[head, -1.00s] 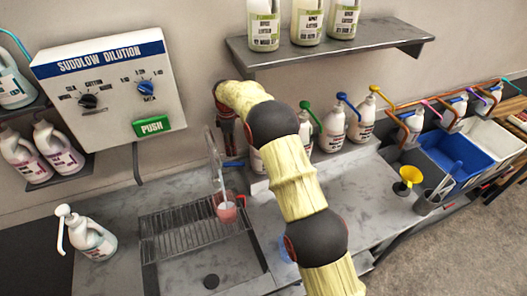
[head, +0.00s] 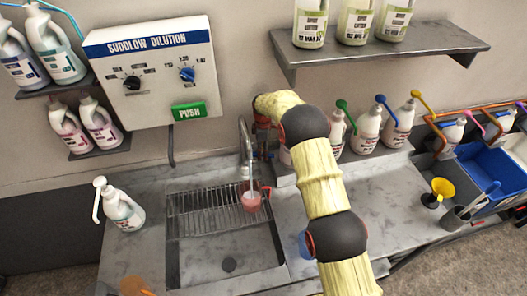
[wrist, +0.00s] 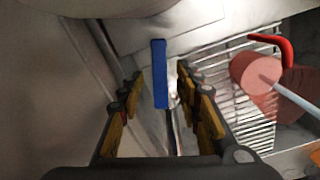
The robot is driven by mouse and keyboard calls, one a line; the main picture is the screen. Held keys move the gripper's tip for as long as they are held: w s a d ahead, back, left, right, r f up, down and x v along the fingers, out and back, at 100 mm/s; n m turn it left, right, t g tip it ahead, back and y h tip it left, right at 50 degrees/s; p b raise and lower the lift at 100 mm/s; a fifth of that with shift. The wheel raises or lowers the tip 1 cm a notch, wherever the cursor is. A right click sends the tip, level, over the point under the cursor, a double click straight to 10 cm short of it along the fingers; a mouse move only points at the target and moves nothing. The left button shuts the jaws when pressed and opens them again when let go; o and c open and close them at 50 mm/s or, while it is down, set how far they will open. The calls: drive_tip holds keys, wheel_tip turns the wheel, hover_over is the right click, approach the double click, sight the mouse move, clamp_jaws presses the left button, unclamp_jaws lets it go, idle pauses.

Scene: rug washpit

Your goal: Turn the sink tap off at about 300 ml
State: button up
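The tap spout (head: 246,145) rises at the back of the sink. A pale stream runs from it into a pink jug with a red handle (head: 251,203) standing on the wire rack. The stream and jug also show in the wrist view (wrist: 265,80), but I cannot read the level. The tap's blue lever (wrist: 159,85) stands between my open fingers in the wrist view, with a gap on both sides. In the head view my gripper (head: 264,150) is low behind the spout, partly hidden by my arm, and the lever is not clearly visible.
The dilution box (head: 150,75) hangs on the wall at left. A white pump bottle (head: 122,210) stands left of the sink (head: 228,265). Several pump bottles line the counter at right. A wall shelf (head: 380,55) with bottles is above my arm.

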drive_tip(key=shift+c, duration=1.3)
clamp_jaws()
